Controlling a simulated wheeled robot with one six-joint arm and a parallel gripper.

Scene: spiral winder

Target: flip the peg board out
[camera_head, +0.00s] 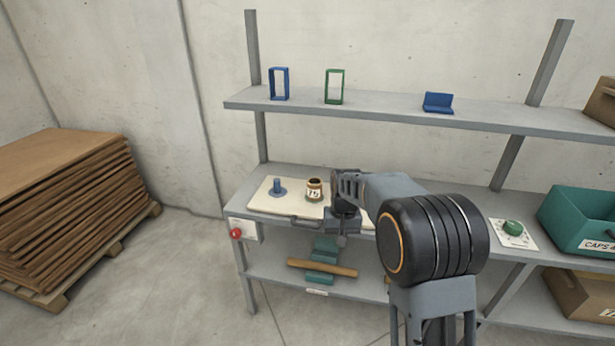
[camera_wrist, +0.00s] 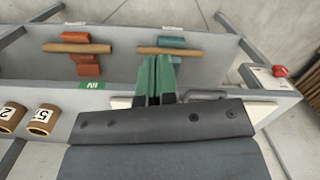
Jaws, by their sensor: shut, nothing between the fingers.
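The cream peg board (camera_head: 262,203) lies flat on the middle shelf in the head view. A blue peg (camera_head: 277,187) on a round base and a brown numbered cup (camera_head: 314,190) stand on it. A grey bar handle (camera_head: 305,222) runs along its front edge; the handle also shows in the wrist view (camera_wrist: 215,95). My gripper (camera_head: 341,240) is at the board's front edge, right of the handle, and hides part of the board. In the wrist view my gripper's green fingers (camera_wrist: 157,62) are together and empty, beside the handle and apart from it.
A wooden roller (camera_head: 335,268) rests on teal blocks on the lower shelf. A red button (camera_head: 236,233) is at the shelf's left front corner. A green knob (camera_head: 512,227) and a teal bin (camera_head: 585,225) stand right. Stacked brown sheets (camera_head: 70,205) lie left. The floor between is clear.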

